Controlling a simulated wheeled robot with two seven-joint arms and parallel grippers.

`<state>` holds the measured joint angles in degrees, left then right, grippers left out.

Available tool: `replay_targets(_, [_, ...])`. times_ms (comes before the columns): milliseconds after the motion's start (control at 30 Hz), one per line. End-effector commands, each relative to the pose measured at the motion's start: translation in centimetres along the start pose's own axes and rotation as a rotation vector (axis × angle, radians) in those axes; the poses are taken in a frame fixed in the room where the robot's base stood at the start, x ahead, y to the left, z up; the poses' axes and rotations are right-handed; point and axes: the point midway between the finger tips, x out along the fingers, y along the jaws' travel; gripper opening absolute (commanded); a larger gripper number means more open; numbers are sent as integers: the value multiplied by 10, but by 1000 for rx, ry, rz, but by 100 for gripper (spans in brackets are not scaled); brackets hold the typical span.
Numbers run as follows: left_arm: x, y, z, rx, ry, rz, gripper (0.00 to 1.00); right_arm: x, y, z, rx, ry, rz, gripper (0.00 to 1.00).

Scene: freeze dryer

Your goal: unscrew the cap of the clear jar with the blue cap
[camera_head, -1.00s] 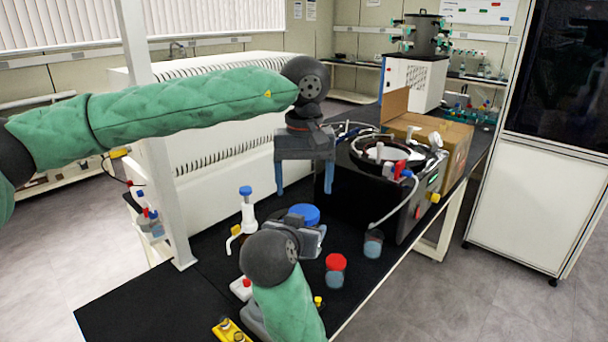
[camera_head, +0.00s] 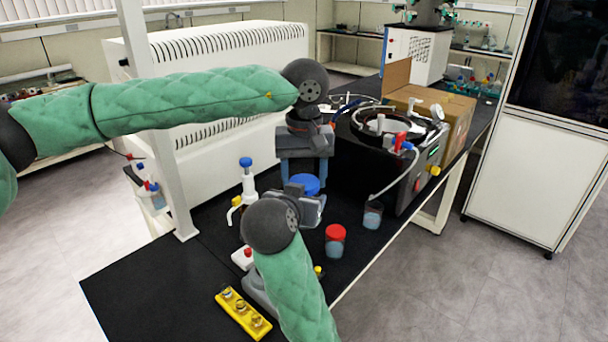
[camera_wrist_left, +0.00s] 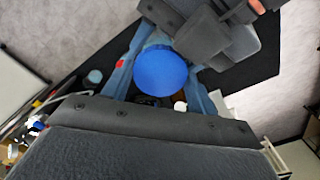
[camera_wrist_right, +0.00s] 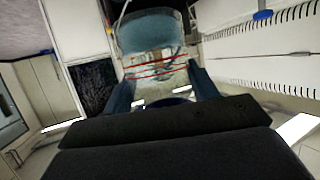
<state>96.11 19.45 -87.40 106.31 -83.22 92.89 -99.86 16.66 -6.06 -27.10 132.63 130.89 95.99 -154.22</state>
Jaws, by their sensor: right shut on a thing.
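The clear jar's blue cap (camera_head: 305,183) shows just below my left gripper (camera_head: 304,176). In the left wrist view the round blue cap (camera_wrist_left: 160,70) lies between the two blue fingers of my left gripper (camera_wrist_left: 158,62), which is open, with a gap at least on the right side. My right gripper (camera_wrist_right: 160,77) is shut on the clear jar (camera_wrist_right: 152,35), whose glass wall with red lines fills the space between its fingers. In the head view my right arm and gripper hide most of the jar.
A jar with a red cap (camera_head: 335,233) and a small beaker (camera_head: 373,215) stand to the right. A bottle-top dispenser (camera_head: 247,185) stands to the left. A yellow rack (camera_head: 238,308) lies at the front. The freeze dryer (camera_head: 400,175) stands behind. The left front bench is clear.

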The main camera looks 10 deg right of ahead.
Motion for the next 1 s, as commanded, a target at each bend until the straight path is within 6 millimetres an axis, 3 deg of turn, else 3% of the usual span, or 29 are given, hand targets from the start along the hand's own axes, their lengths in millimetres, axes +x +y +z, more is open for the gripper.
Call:
replay_targets(167, [0,0,0,-15,0,0,30,0,0,0,0,0,0,0])
replay_targets(500, [0,0,0,-275,0,1,30,0,0,0,0,0,0,0])
replay_targets(800, [-1,0,0,-291,0,0,30,0,0,0,0,0,-1,0])
replay_targets(833, [-1,0,0,-290,0,0,59,0,0,0,0,0,-1,0])
replay_targets(933, [-1,0,0,-290,0,0,79,0,0,0,0,0,-1,0])
replay_targets(1000, [0,0,0,-290,0,0,79,0,0,0,0,0,0,0])
